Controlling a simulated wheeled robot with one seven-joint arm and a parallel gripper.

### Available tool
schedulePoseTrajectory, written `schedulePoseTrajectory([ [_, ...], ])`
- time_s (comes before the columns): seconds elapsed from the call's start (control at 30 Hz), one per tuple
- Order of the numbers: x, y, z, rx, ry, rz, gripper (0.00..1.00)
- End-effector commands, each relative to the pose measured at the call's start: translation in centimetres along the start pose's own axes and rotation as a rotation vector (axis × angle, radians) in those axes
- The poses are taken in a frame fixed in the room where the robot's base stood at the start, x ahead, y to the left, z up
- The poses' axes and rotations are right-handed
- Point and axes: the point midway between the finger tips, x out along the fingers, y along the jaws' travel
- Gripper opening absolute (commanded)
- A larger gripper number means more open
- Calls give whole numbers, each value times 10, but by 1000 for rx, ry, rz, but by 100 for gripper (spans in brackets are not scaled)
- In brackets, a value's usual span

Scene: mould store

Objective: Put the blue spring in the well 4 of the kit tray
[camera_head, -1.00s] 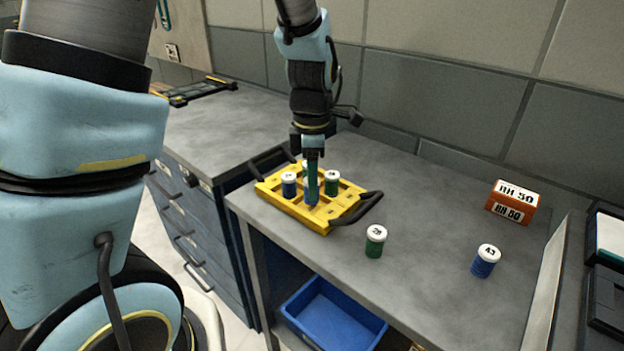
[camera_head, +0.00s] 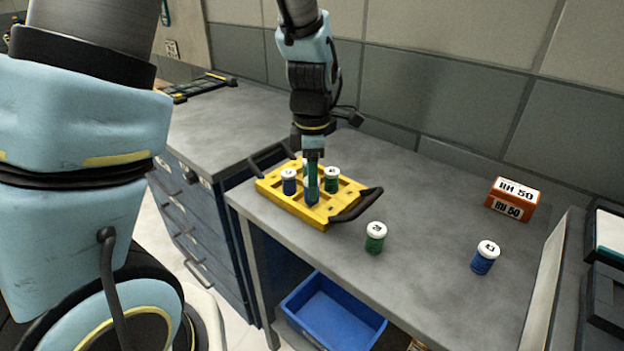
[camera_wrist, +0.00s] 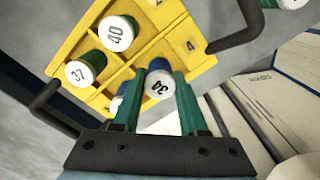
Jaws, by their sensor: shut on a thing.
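My gripper (camera_wrist: 160,105) is shut on a blue spring (camera_wrist: 159,84) with a white cap marked 34. In the head view my gripper (camera_head: 312,185) points down over the yellow kit tray (camera_head: 322,218), and the held spring's blue shows at the fingertips, low at the tray. I cannot tell whether it touches the well floor. A label 4 (camera_wrist: 190,45) shows on the tray beyond the spring in the wrist view. Green springs 37 (camera_wrist: 93,62) and 40 (camera_wrist: 128,22) and a partly hidden blue spring (camera_wrist: 120,88) stand in other wells.
A green spring (camera_head: 375,244) and a blue one marked 43 (camera_head: 482,265) stand on the grey bench right of the tray. An orange box (camera_head: 512,209) is farther back. The tray has black handles (camera_head: 358,208). A blue bin (camera_head: 332,315) is below.

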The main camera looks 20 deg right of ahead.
Motion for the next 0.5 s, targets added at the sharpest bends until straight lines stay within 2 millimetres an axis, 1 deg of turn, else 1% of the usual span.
schedulePoseTrajectory([
  [0.17,0,0,0,0,0,0,0],
  [0.2,0,0,0,0,0,0,43],
  [0.5,0,0,0,0,0,0,77],
])
